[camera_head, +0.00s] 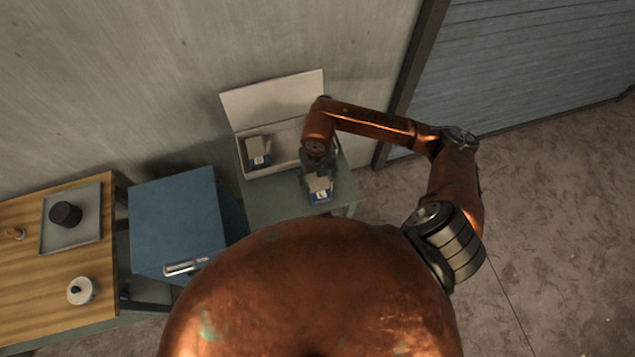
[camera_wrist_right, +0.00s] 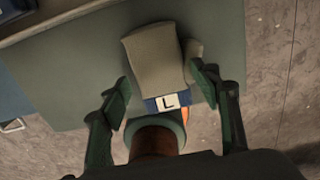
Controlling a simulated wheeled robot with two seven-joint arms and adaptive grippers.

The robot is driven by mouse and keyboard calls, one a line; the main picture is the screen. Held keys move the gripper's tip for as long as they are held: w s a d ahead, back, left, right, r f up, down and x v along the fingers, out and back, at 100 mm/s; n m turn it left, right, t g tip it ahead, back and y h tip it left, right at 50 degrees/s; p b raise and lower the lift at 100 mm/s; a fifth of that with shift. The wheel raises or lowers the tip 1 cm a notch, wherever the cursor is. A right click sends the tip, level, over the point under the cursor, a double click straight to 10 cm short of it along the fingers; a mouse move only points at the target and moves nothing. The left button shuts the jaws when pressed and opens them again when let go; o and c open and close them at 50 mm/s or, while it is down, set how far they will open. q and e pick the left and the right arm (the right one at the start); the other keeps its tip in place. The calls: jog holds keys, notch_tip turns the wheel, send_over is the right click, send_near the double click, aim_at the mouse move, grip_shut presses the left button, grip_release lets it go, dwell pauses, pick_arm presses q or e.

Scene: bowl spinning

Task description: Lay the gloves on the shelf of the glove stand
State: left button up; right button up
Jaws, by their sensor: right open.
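One glove (camera_head: 320,189), grey with a blue cuff and a white label, lies on the green table (camera_head: 283,201) in front of the pale stand. In the right wrist view this glove (camera_wrist_right: 160,62) shows an "L" on its label. My right gripper (camera_head: 318,170) is directly above it, open, with its fingertips (camera_wrist_right: 163,94) on either side of the cuff and apart from it. A second glove (camera_head: 258,150) with a blue cuff sits inside the pale, box-like stand (camera_head: 275,98), at its left; its label is too small to read. My left gripper is out of view.
A blue cabinet (camera_head: 176,218) with a metal handle stands left of the green table. Farther left, a wooden table (camera_head: 30,285) carries a grey tray (camera_head: 85,236) with a dark round object and a small white pot (camera_head: 80,292). A wall rises behind the stand.

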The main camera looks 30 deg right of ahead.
aim_at(318, 183)
notch_tip(318, 183, up, 9)
jog(key=b, duration=0.1)
dwell(1.3)
